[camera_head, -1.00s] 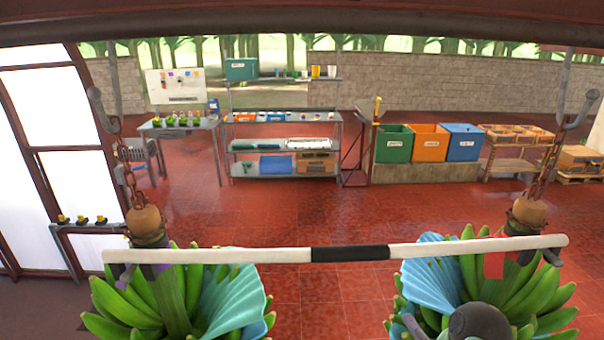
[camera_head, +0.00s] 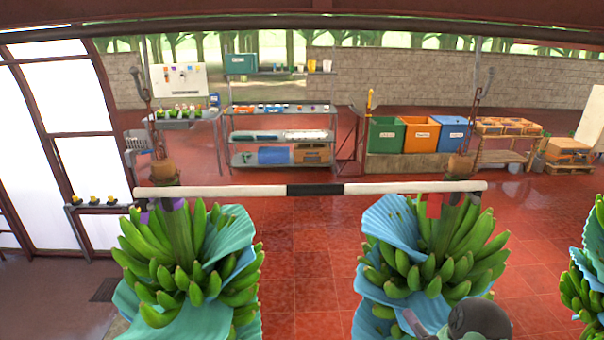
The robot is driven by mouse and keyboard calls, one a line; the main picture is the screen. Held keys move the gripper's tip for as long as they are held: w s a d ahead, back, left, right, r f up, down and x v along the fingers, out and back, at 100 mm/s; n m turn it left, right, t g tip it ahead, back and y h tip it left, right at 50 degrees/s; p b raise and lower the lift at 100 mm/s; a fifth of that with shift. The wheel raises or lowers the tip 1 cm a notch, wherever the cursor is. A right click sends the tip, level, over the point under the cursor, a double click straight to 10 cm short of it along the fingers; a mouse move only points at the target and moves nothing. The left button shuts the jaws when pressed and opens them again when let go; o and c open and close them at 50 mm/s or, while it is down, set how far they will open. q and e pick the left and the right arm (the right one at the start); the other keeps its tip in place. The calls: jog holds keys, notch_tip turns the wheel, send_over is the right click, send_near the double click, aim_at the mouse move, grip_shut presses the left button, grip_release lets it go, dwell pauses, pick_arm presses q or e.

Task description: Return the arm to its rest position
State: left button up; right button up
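A dark rounded part of my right arm (camera_head: 480,320) shows at the bottom edge, in front of the right banana bunch (camera_head: 435,255). A small grey piece beside it is too unclear to tell as fingers, so the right gripper's opening cannot be made out. My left arm and gripper are not in view. The left banana bunch (camera_head: 185,255) hangs with a blue-green cover folded down around it. The right bunch has a blue cover, partly hidden at the bottom by my arm. A white bar with a black middle (camera_head: 240,191) spans both stems near their tops.
Another bunch (camera_head: 590,260) hangs at the right edge. Chains and hooks (camera_head: 480,85) hold the stems. Behind stand a shelf rack (camera_head: 280,140), a table (camera_head: 185,118), green, orange and blue bins (camera_head: 421,134), and wooden pallets. Red tiled floor lies open between.

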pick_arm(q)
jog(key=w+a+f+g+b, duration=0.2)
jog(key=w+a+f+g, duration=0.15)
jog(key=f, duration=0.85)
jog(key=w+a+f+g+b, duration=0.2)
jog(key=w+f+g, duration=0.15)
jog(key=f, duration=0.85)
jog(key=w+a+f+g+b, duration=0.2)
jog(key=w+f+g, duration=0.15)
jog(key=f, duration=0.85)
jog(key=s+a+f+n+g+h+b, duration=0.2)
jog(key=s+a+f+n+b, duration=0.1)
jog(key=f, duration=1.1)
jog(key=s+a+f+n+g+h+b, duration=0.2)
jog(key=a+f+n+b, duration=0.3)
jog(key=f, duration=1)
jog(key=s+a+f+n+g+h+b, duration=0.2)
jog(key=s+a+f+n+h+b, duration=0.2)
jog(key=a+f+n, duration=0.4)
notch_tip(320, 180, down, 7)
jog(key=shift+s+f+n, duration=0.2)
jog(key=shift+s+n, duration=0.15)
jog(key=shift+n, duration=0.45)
pick_arm(e)
notch_tip(320, 180, down, 18)
jog(key=shift+s+f, duration=0.25)
jog(key=shift+s, duration=0.1)
